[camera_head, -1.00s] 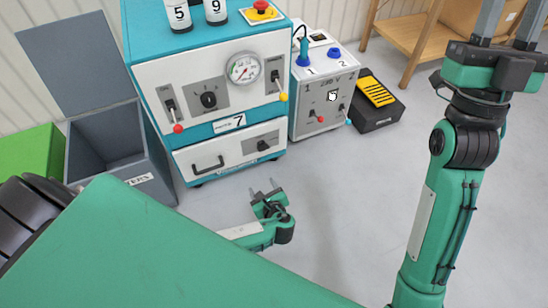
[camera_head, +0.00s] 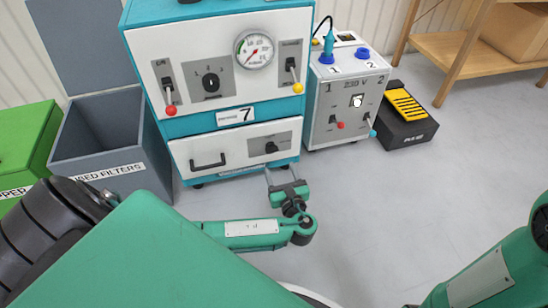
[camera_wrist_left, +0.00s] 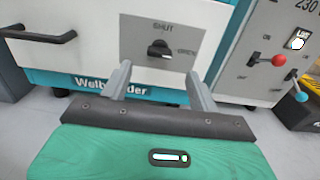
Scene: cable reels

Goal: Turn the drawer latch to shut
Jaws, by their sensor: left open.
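The drawer latch (camera_head: 271,147) is a black knob on a grey plate at the right of the white drawer front (camera_head: 228,152). My right gripper is out of view.
Above the drawer are a gauge (camera_head: 254,50), a rotary selector (camera_head: 211,84) and red and yellow levers. A grey 230 V box (camera_head: 345,105) stands right, beside a yellow-black pedal (camera_head: 407,110). A used-filters bin (camera_head: 110,165) stands left. The floor in front is clear.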

